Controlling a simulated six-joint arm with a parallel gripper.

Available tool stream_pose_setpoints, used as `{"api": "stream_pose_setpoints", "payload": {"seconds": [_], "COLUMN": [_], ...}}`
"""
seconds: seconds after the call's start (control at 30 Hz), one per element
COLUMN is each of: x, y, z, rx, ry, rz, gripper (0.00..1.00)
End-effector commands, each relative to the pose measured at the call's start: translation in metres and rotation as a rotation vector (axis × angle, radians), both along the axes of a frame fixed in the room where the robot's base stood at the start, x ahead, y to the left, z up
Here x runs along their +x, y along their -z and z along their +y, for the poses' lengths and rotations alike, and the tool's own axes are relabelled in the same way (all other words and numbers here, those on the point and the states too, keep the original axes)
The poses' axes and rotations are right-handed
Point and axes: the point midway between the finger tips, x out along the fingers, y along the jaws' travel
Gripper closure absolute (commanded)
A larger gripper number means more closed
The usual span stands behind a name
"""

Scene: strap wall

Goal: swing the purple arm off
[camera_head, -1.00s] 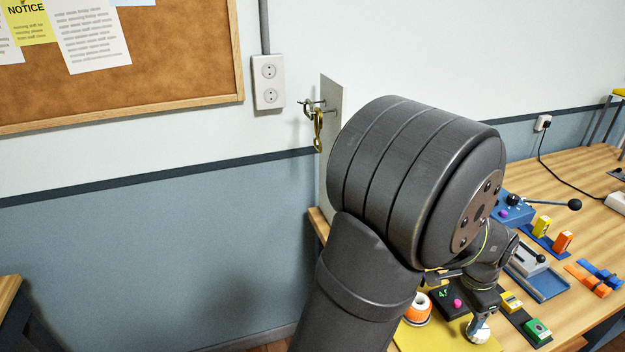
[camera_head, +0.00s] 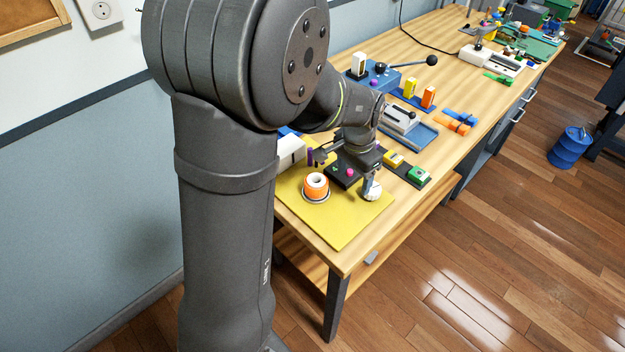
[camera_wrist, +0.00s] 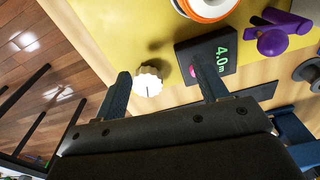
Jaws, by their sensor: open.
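A purple arm (camera_wrist: 272,41) lies at the right of the wrist view, with a rounded hub and a stubby bar (camera_wrist: 290,21). It shows small in the head view (camera_head: 310,157), partly behind my arm. My gripper (camera_wrist: 163,72) is open, its fingers apart. A white ribbed knob (camera_wrist: 148,82) shows between the fingers, and I cannot tell whether they touch it. The purple arm is apart from the gripper, beyond the right finger. In the head view my gripper (camera_head: 371,181) is over the front of the yellow mat, at the knob.
A black box (camera_wrist: 222,52) with a green "4.0" reading and pink button stands between gripper and purple arm. An orange-and-white ring (camera_head: 316,186) sits on the yellow mat (camera_head: 338,228). Yellow and green blocks (camera_head: 418,175) stand to the right. The mat's front is clear.

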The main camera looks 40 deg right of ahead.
Motion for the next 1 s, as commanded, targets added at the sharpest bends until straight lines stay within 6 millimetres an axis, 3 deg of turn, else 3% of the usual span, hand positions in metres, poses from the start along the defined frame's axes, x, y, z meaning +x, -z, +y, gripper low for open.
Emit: {"api": "stream_pose_setpoints", "payload": {"seconds": [0.03, 0.17, 0.33, 0.67, 1.0], "x": [0.0, 0.005, 0.026, 0.083, 0.15], "y": [0.0, -0.002, -0.011, -0.031, -0.067], "z": [0.0, 0.002, 0.012, 0.038, 0.073], "rx": [0.0, 0.003, 0.016, 0.059, 0.178], "ry": [-0.001, -0.046, -0.264, -0.967, -1.759], "rz": [0.0, 0.014, 0.081, 0.286, 0.576], "gripper": [0.41, 0.67, 1.0, 1.0, 1.0]}}
